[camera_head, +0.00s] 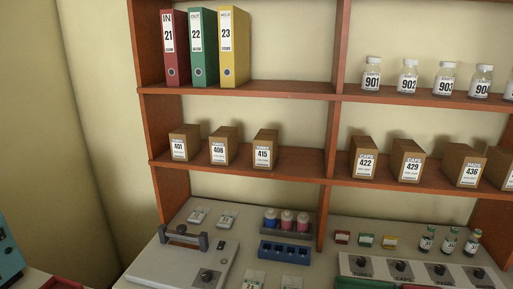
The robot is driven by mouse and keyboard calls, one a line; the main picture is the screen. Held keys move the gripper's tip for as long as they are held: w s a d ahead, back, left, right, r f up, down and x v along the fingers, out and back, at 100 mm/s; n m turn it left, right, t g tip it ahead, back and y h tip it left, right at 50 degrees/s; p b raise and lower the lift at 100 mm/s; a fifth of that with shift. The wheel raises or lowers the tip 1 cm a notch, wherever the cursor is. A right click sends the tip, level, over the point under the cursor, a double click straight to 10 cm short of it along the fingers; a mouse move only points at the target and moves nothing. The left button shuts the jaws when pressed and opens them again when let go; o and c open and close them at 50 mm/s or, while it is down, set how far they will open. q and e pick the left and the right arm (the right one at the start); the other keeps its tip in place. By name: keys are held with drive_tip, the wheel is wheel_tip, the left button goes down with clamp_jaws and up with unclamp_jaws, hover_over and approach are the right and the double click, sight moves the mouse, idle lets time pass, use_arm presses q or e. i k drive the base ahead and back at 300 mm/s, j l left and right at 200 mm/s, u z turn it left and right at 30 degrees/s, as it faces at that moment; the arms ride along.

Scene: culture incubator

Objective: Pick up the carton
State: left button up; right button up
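Several small brown cartons with white number labels stand upright in a row on the middle shelf. On the left half are carton 401 (184,143), carton 408 (223,146) and carton 415 (265,149). On the right half are carton 422 (364,157), carton 429 (408,160) and carton 436 (465,166), with another cut off at the right edge. The task does not say which carton is meant. Neither of my grippers shows in the head view.
Binders (203,47) and bottles (408,77) stand on the upper shelf (290,90). A divider (333,150) splits the unit. Below, the bench holds a grey device (175,262), a blue rack (285,251), a tray of capped bottles (287,219), vials (449,241) and a knob panel (405,268).

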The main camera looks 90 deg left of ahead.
sight(223, 143)
drive_tip(key=u, duration=3.15)
drive_tip(key=j+z, duration=0.45)
drive_tip(key=i+l, duration=0.05)
